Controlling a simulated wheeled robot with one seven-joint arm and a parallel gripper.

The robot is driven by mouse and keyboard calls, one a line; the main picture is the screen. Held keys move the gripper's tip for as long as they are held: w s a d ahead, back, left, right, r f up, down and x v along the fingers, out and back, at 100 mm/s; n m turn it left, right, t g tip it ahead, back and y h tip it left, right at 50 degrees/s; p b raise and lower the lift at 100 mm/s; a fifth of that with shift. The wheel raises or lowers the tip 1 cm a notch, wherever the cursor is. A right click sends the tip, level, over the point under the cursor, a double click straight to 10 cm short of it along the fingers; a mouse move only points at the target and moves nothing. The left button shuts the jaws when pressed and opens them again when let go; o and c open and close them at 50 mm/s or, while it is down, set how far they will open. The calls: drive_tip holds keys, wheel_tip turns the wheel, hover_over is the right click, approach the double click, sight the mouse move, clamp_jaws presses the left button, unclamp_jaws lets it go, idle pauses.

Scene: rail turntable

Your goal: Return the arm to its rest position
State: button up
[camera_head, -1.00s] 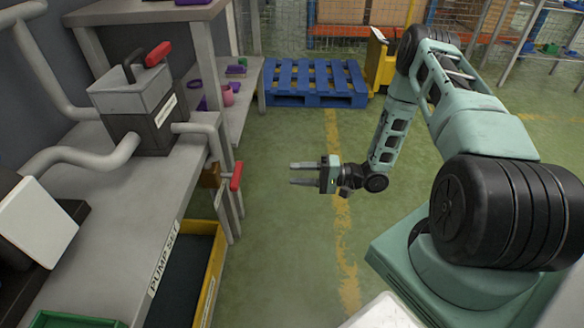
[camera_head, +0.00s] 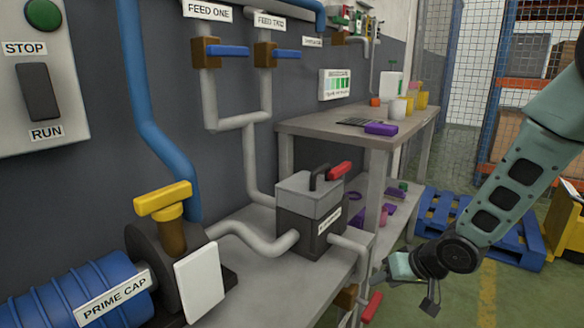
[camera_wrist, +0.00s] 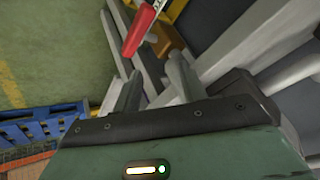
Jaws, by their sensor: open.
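My arm (camera_head: 510,190) comes in from the right in the head view and is bent at a black joint. My gripper (camera_head: 377,276) is at its end, beside the front edge of the bench, with its fingers toward the left. In the wrist view my gripper (camera_wrist: 156,68) has its two fingers apart with nothing held between them. A red valve handle (camera_head: 371,307) is just below the gripper in the head view. A red handle also shows beyond the fingertips in the wrist view (camera_wrist: 140,30). I cannot tell whether the gripper touches anything.
The bench (camera_head: 262,290) carries a grey pump box (camera_head: 310,222) and pipes. A yellow-handled valve (camera_head: 165,200) and blue drum (camera_head: 75,300) are at lower left. A blue pallet (camera_head: 525,235) lies behind my arm. Green floor (camera_head: 455,300) is clear at lower right.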

drive_tip(key=s+a+r+n+g+h+p, duration=0.15)
drive_tip(key=s+r, duration=0.35)
drive_tip(key=s, duration=0.5)
drive_tip(key=s+a+r+n+g+h, duration=0.1)
drive_tip(key=s+a+r+n+g, duration=0.2)
drive_tip(key=s, duration=0.7)
drive_tip(key=s+a+r+n+g+h, duration=0.1)
drive_tip(key=s+a+r+n+h, duration=0.15)
drive_tip(key=s+r, duration=0.55)
wheel_tip(320, 180, up, 24)
drive_tip(key=s+y+p, duration=0.1)
drive_tip(key=p, duration=2.5)
drive_tip(key=shift+s+a+f+m, duration=0.15)
drive_tip(key=shift+s+f+m, duration=0.1)
drive_tip(key=shift+s+m, duration=0.15)
